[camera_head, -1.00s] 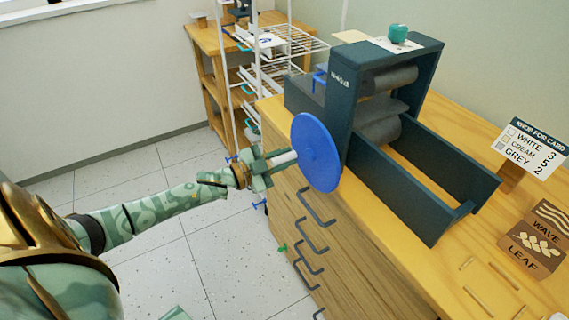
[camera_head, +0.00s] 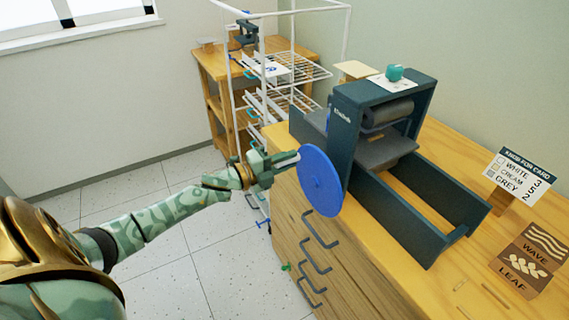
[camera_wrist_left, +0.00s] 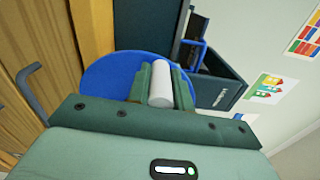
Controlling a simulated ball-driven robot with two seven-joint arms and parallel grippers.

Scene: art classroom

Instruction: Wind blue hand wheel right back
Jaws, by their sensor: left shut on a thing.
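The blue hand wheel (camera_head: 320,181) is a flat disc on the near left side of a dark teal press (camera_head: 345,130). A pale handle (camera_head: 286,161) sticks out from its upper left part. My left gripper (camera_head: 275,163) is shut on this handle. In the left wrist view the white handle (camera_wrist_left: 161,84) lies between the two green fingers, with the blue wheel (camera_wrist_left: 105,72) behind it. My right gripper is in neither view.
The press stands on a wooden cabinet with dark drawer handles (camera_head: 317,257). A teal knob-like object (camera_head: 394,73) sits on top of it. A card sign (camera_head: 521,175) and wave and leaf plates (camera_head: 522,271) stand to the right. A white wire rack (camera_head: 262,100) is behind my gripper.

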